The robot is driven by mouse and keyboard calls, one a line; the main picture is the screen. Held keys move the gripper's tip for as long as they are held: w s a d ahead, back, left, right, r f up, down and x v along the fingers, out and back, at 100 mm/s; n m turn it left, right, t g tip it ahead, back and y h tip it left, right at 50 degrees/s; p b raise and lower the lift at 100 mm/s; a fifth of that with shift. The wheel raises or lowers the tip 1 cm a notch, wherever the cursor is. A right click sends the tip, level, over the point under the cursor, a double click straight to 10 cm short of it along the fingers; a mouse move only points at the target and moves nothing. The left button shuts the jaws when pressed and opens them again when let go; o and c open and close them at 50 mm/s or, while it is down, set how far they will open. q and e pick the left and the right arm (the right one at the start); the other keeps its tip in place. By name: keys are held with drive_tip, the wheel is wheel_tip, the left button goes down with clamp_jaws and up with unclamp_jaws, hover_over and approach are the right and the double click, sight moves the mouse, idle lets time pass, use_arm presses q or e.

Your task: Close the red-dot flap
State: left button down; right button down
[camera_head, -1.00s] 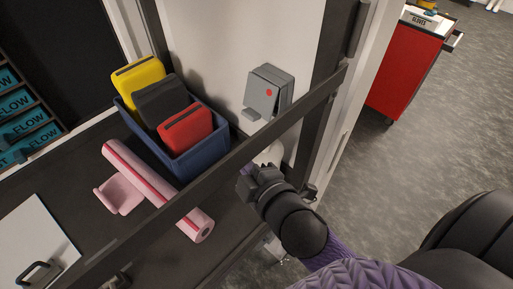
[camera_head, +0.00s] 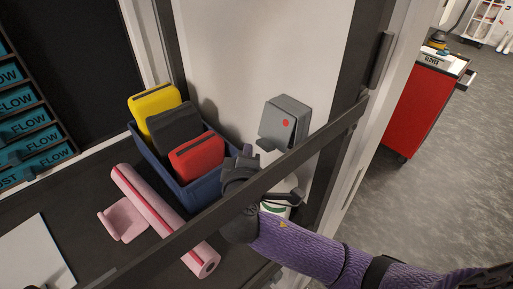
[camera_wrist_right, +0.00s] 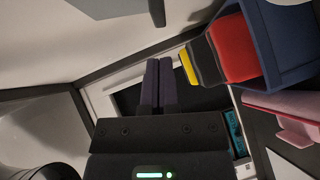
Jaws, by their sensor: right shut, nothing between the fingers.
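The red-dot flap (camera_head: 277,127) is the grey front of a small grey box (camera_head: 292,108) on the pale wall panel. It carries a red dot and a small lip at its lower left. It seems to stand a little out from the box; how far I cannot tell. My right gripper (camera_head: 247,151) is shut and empty, below and left of the flap and apart from it, beside the blue bin. Its closed fingers also show in the right wrist view (camera_wrist_right: 158,84). A grey shape at the top of that view (camera_wrist_right: 105,8) looks like part of the box. My left gripper is out of view.
A dark rail (camera_head: 300,154) crosses in front of the box and my right arm. The blue bin (camera_head: 205,188) holds yellow, black and red cases. A pink roll (camera_head: 160,215) lies on the dark bench. A red cabinet (camera_head: 424,105) stands at right.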

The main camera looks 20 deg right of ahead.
sight(271, 129)
drive_tip(key=shift+w+d+f, duration=0.2)
drive_tip(key=shift+d, duration=0.4)
drive_tip(key=shift+w+d+f, duration=0.15)
drive_tip(key=shift+d+f, duration=0.05)
drive_tip(key=shift+d, duration=0.4)
drive_tip(key=shift+f, duration=0.1)
drive_tip(key=d+f+n+t+b, duration=0.1)
drive_tip(key=b, duration=0.1)
drive_tip(key=f+n+t+h+b, duration=0.1)
drive_tip(key=b, duration=0.1)
drive_tip(key=shift+w+d+f, duration=0.25)
drive_tip(key=shift+w+d, duration=0.1)
drive_tip(key=shift+d, duration=0.05)
drive_tip(key=shift+d+r, duration=0.1)
drive_tip(key=shift+d, duration=0.05)
drive_tip(key=shift+r, duration=0.2)
